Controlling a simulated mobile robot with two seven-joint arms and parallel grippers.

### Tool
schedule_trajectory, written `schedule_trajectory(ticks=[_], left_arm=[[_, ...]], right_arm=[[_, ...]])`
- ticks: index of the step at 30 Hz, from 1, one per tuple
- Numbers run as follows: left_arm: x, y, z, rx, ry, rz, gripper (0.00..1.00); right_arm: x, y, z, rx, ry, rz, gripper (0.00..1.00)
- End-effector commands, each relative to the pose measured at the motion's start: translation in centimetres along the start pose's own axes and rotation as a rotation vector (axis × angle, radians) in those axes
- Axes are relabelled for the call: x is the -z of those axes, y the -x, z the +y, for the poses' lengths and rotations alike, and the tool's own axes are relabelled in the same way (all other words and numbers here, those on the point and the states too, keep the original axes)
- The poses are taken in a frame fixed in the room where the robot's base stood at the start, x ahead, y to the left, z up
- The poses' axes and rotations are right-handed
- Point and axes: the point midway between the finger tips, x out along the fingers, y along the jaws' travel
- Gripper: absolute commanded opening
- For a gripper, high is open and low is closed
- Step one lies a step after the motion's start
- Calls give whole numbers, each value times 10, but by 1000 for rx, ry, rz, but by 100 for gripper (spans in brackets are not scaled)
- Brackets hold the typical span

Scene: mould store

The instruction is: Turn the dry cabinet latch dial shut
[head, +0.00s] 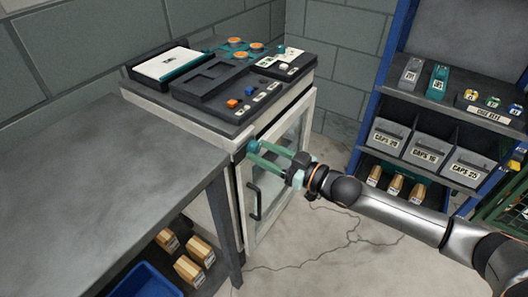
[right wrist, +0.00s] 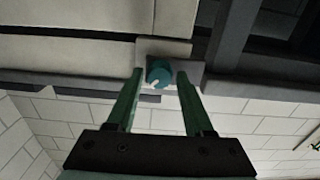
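The dry cabinet (head: 222,160) is a pale cabinet with a glass door, standing beside the grey bench. Its latch dial (head: 253,146) is a small teal knob at the upper corner of the door front. In the right wrist view the dial (right wrist: 159,73) shows a white mark at its lower left. My right gripper (head: 255,154) has green fingers that point at the dial. In the right wrist view its fingers (right wrist: 160,80) are apart, one on each side of the dial, with a gap visible on both sides. My left gripper is out of view.
A grey bench (head: 100,165) stands left, with a blue bin (head: 145,283) and wooden blocks below. Trays (head: 205,80) and small parts lie on the cabinet top. A black door handle (head: 254,202) hangs below the dial. A blue-framed rack (head: 385,90) stands right. Floor between is clear.

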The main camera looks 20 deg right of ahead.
Motion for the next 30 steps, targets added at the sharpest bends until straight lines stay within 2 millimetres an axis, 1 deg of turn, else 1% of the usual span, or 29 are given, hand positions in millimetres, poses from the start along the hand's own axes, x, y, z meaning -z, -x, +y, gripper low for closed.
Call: schedule_trajectory(ticks=[1, 2, 13, 23, 30], left_arm=[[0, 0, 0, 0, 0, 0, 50], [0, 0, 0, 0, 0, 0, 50], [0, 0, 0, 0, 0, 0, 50], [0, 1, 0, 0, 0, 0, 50], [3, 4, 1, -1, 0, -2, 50]], right_arm=[[0, 0, 0, 0, 0, 0, 45], [0, 0, 0, 0, 0, 0, 42], [0, 0, 0, 0, 0, 0, 0], [0, 0, 0, 0, 9, 0, 0], [1, 0, 0, -1, 89, 0, 0]])
